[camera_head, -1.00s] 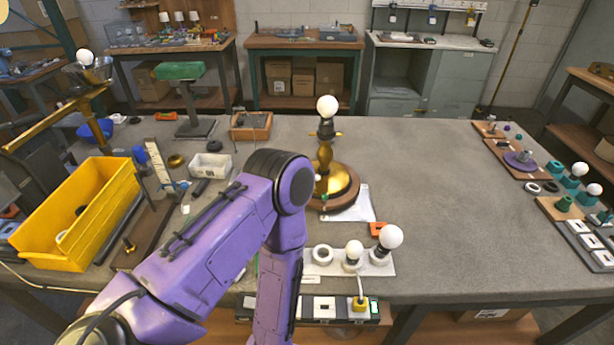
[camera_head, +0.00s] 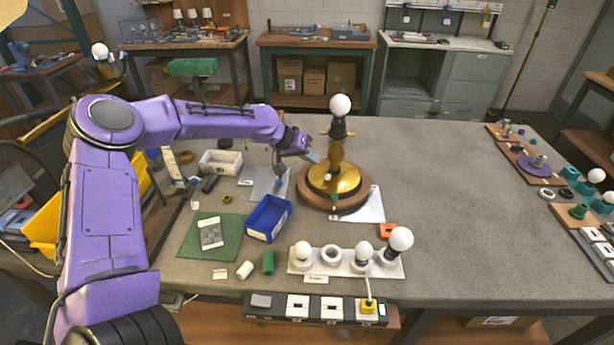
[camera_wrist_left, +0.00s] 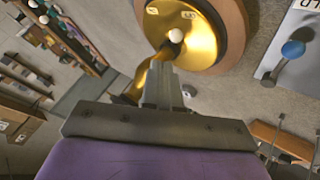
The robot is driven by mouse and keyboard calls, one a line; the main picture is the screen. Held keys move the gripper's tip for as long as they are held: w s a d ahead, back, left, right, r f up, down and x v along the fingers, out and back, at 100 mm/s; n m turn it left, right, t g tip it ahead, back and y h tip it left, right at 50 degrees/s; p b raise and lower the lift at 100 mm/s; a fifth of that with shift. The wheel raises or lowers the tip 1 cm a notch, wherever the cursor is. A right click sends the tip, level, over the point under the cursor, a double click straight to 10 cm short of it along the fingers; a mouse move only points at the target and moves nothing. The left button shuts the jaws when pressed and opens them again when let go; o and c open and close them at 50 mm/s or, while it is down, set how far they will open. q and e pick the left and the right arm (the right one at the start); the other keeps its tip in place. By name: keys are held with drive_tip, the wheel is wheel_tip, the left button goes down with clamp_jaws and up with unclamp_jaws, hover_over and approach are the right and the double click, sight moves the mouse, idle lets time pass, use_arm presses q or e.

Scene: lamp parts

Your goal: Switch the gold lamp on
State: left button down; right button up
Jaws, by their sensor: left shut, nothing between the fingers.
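The gold lamp (camera_head: 335,178) stands upright on a round wooden base (camera_head: 309,196) near the table's middle. Its white bulb (camera_head: 340,105) sits on top in a black socket; I cannot tell whether it is lit. In the head view my left gripper (camera_head: 313,157) is at the left side of the lamp's stem. In the left wrist view its fingers (camera_wrist_left: 163,88) are closed with nothing between them, close to the gold disc (camera_wrist_left: 200,45). A small white knob (camera_wrist_left: 176,36) sits on the disc, apart from the fingertips, with two small pale labels nearby. Touching the stem cannot be told.
A blue bin (camera_head: 268,218) and green mat (camera_head: 205,240) lie left of the lamp. A white bulb tray (camera_head: 318,266) stands in front, above a switch strip (camera_head: 262,303). A white sheet (camera_head: 370,208) is by the base.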

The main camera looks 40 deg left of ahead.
sight(329, 175)
use_arm(q)
drive_tip(key=s+a+f, duration=0.1)
drive_tip(key=s+a, duration=0.1)
drive_tip(key=a, duration=0.2)
drive_tip(key=shift+g+y, duration=0.3)
drive_tip(key=x, duration=1)
drive_tip(key=shift+s+d+f+p, duration=0.1)
drive_tip(key=shift+f+p, duration=0.05)
drive_tip(key=shift+p, duration=0.2)
